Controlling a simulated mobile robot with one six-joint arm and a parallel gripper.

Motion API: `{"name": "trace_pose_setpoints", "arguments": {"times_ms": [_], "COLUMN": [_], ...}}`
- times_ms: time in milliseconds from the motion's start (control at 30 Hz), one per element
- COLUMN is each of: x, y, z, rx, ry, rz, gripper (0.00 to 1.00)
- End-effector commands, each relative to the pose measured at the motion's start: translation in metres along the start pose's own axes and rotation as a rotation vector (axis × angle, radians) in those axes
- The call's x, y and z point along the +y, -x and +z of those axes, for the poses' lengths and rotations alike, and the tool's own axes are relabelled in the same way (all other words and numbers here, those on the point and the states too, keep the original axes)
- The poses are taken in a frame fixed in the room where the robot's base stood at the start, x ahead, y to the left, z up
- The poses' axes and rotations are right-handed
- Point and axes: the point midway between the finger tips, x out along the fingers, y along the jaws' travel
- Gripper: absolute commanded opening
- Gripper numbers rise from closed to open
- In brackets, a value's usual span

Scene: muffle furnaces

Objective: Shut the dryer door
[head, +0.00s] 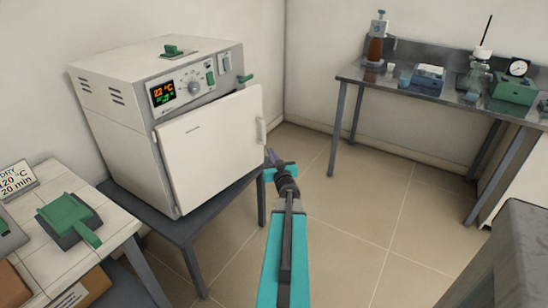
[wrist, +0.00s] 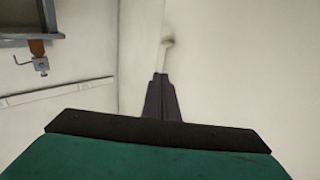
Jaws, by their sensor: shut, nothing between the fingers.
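The dryer (head: 115,125) is a white cabinet with a display reading 22 °C, standing at the left in the head view. Its white door (head: 212,145) stands ajar, its right edge swung out from the cabinet, with a pale upright handle (head: 261,130) there. My gripper (head: 270,156) is just right of the door, below the handle; I cannot tell whether it touches. In the wrist view my gripper's dark fingers (wrist: 161,80) are together and empty. They point along a pale surface, likely the door (wrist: 240,75), with a handle-like piece (wrist: 167,43) ahead.
The dryer stands on a dark low table (head: 185,228). A tiled bench (head: 110,222) with a green-handled item (head: 68,220) and a sign (head: 17,180) is at front left. A metal bench (head: 425,93) with glassware is at back right. The floor (head: 350,205) between is clear.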

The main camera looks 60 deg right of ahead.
Motion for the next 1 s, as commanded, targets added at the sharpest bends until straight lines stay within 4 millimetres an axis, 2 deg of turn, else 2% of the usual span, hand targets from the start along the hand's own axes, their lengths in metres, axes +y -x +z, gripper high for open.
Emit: {"name": "trace_pose_setpoints", "arguments": {"times_ms": [400, 1000], "x": [0.000, 0.000], "y": [-0.039, -0.088], "z": [0.000, 0.000], "rx": [0.000, 0.001], "ry": [0.000, 0.001], "rz": [-0.001, -0.001], "gripper": [0.00, 0.00]}}
